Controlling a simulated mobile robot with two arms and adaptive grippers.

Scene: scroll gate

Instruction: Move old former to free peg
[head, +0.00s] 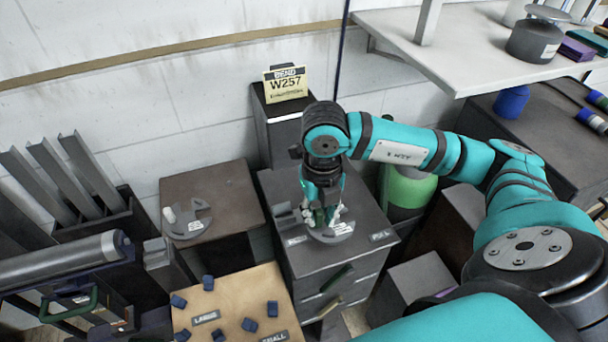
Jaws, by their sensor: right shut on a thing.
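My right gripper (322,216) points down over the top of the dark grey cabinet (295,262) and is shut on a grey disc-shaped former (337,233). The former has a small white label and is at the cabinet top; whether it rests there or hangs just above cannot be told. The gripper hides part of it. A second grey former (186,222), notched and with a label and a pale knob, lies on the brown-topped stand (212,187) to the left. No peg can be made out clearly. My left gripper is not in view.
A yellow sign reading BEND W257 (286,84) stands on a dark post behind the cabinet. A tan board (235,292) with several blue blocks lies in front. A grey roller (60,262) and metal channels are at left. A green cylinder (408,190) stands right of the cabinet.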

